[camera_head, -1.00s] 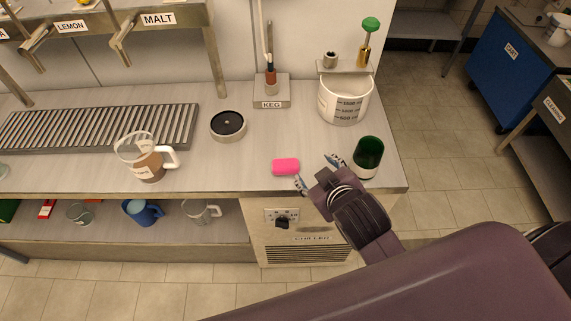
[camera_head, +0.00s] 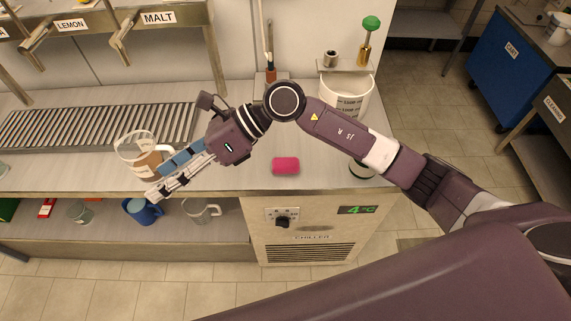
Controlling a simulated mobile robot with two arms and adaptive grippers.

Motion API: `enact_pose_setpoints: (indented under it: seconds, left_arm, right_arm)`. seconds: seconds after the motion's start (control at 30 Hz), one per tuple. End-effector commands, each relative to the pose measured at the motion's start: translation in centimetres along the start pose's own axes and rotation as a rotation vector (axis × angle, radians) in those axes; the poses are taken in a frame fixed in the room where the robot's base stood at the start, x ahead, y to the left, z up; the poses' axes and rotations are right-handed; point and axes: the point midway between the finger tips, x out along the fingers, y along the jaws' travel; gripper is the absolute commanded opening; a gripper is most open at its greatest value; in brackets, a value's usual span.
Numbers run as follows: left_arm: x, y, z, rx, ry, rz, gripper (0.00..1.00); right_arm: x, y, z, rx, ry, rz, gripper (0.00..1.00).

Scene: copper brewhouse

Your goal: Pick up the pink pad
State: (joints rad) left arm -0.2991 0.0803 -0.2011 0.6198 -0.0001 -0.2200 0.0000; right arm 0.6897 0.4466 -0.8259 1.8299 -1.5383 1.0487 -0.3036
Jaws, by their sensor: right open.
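The pink pad (camera_head: 286,166) lies flat on the pale counter, near its front edge and above the chiller panel. Nothing covers it. My right gripper (camera_head: 158,182) is open, with no object seen held in it. It is well to the left of the pad, over the counter's front edge, beside and partly in front of the glass jug. Its fingers point down and left. My right arm bends across the counter above and behind the pad. My left gripper is not in view.
The glass jug (camera_head: 149,163) with brown contents stands close by my right fingers. A white measuring bucket (camera_head: 346,98) stands at the back right. A dark green cup (camera_head: 361,171) is mostly hidden by my arm. Mugs, one blue (camera_head: 142,211), sit on the lower shelf.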

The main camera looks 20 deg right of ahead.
Motion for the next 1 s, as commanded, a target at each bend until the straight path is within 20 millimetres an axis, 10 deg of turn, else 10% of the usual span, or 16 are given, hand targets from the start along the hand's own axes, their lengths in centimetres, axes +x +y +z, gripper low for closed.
enact_pose_setpoints:
  seconds: [0.2, 0.47, 1.0]
  left_arm:
    - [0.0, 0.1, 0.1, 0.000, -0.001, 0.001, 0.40]
    - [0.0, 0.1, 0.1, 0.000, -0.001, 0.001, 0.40]
    - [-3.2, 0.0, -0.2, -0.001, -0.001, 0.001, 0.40]
  right_arm:
    - [-8.9, -9.7, -9.9, -0.158, 0.634, -0.264, 0.56]
    - [-19.7, -14.1, -13.2, -0.136, 1.021, -0.445, 0.56]
    - [-18.2, -15.8, -18.1, -0.124, 1.063, -0.457, 0.56]
